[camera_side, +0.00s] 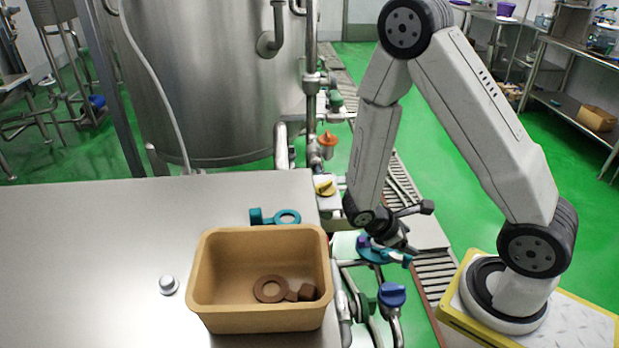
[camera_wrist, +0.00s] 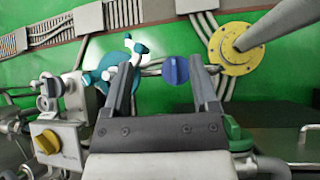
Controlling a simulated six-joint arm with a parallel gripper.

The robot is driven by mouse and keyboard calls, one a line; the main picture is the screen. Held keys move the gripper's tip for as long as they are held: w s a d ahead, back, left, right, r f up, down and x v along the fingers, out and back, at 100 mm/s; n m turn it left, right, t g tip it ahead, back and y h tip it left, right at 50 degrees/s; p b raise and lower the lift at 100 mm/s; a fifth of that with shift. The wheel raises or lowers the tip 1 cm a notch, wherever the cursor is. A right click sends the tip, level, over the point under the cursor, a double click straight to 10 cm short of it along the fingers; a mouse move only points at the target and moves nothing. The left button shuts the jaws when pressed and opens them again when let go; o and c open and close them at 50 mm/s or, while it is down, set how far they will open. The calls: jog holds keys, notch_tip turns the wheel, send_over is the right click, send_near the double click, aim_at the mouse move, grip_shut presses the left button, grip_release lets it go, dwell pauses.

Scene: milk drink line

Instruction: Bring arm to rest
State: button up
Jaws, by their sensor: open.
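My gripper (camera_side: 392,243) hangs low at the right of the steel table, just above the pipework, with the arm bent in an inverted V. In the wrist view my gripper (camera_wrist: 163,72) has its two dark fingers spread apart, with nothing held between them. A teal valve part (camera_side: 372,250) sits just below my gripper. In the wrist view a teal part (camera_wrist: 112,66) shows beyond the left finger. A blue knob (camera_wrist: 176,70) shows between the fingers, farther off; whether they touch anything is not clear.
A tan crate (camera_side: 222,325) on the steel table (camera_side: 90,270) holds a brown ring-shaped part (camera_side: 270,289). A teal ring-shaped part (camera_side: 287,217) lies behind the crate. A small grey knob (camera_side: 169,285) stands left of it. A blue valve knob (camera_side: 392,294) and pipes stand beside the table.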

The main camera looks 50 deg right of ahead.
jog(key=w+a+r+m+t+y, duration=0.7)
jog(key=a+r+m+t, duration=0.1)
jog(key=a+r, duration=0.3)
jog(key=shift+w+a+y, duration=0.2)
jog(key=shift+w+y, duration=0.1)
jog(key=shift+y, duration=0.1)
jog(key=shift+c, duration=0.3)
